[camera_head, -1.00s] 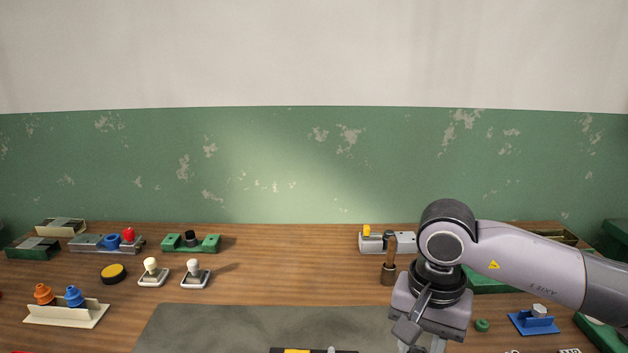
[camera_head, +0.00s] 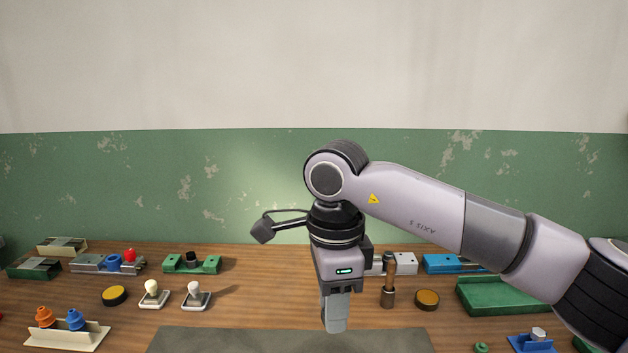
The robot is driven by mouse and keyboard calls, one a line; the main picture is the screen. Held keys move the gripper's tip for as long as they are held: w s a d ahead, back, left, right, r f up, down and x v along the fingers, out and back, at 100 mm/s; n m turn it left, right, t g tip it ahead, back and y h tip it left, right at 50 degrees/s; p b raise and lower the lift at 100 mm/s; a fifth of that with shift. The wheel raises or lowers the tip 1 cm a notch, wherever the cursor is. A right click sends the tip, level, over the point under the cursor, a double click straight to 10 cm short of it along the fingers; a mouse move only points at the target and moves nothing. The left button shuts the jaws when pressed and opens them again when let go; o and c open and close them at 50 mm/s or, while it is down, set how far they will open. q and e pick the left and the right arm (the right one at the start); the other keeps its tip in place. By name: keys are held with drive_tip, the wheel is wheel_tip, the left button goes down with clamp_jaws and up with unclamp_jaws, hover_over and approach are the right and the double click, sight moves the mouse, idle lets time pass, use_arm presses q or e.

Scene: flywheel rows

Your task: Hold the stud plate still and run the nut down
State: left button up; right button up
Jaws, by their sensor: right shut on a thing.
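My right gripper (camera_head: 335,322) hangs pointing down above the back part of the grey mat. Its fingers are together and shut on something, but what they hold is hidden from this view. No stud plate and no nut can be made out in the view now. My left gripper is not in view.
The grey mat (camera_head: 240,340) lies at the front middle. Two white-knobbed blocks (camera_head: 196,296), a yellow-topped disc (camera_head: 114,296) and a cream rack (camera_head: 68,335) stand left. A wooden-handled tool (camera_head: 388,290), a green tray (camera_head: 505,299) and a blue holder (camera_head: 532,343) stand right.

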drive_tip(key=w+a+r+m, duration=0.1)
drive_tip(key=a+r+m, duration=0.2)
drive_tip(key=a, duration=0.1)
wheel_tip(320, 180, down, 4)
drive_tip(key=shift+r+b, duration=0.1)
drive_tip(key=shift+b, duration=1.15)
drive_tip(key=shift+d, duration=0.1)
